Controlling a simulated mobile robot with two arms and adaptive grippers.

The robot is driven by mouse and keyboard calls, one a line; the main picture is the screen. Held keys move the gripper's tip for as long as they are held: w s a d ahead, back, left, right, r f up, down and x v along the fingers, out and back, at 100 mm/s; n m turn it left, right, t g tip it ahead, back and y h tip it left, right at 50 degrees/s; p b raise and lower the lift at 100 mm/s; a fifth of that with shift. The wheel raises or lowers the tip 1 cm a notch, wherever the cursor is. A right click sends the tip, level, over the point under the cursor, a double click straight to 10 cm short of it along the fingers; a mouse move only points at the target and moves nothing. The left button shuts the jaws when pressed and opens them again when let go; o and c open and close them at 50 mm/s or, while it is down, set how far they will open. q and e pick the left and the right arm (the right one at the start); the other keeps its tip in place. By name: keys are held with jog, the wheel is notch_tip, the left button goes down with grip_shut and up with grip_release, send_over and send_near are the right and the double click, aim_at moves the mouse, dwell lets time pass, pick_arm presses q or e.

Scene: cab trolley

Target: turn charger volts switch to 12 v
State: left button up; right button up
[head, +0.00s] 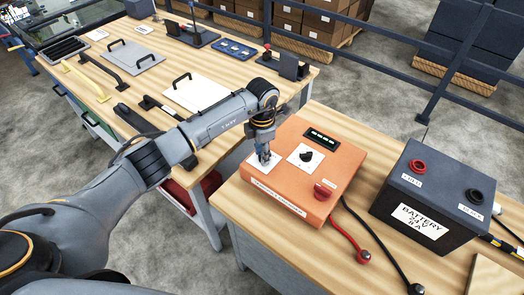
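The orange charger (290,189) sits on the near wooden table. It has a dark display with green lights (322,139), a white plate with a black knob (306,156), and a red knob (325,189) at its front right. My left gripper (263,157) points down over another white plate (258,172) at the charger's left. Its fingers hide whatever control sits there, and I cannot tell whether they touch or grip it. The plate markings are too small to read. My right gripper is out of view.
A dark battery (437,190) with red and black terminals stands right of the charger. A red cable (345,232) and a black cable (385,245) lie between them. The far workbench (215,70) holds handles, plates and a blue tray (234,49). A gap separates the tables.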

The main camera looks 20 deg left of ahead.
pick_arm(q)
grip_shut()
jog(key=shift+n, duration=0.4)
jog(key=n+b, duration=0.2)
jog(key=shift+s+n, duration=0.1)
jog(key=shift+n, duration=0.3)
jog(key=n, duration=0.2)
jog(key=n+b, duration=0.1)
jog(key=n, duration=0.1)
jog(key=shift+d+n, duration=0.2)
jog(key=shift+n, duration=0.1)
jog(key=shift+d+n+b, duration=0.15)
jog(key=shift+n+b, duration=0.6)
jog(key=shift+n, duration=1.05)
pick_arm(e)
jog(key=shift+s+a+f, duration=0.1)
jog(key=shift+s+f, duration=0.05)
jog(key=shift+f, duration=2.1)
pick_arm(q)
jog(key=shift+r, duration=0.1)
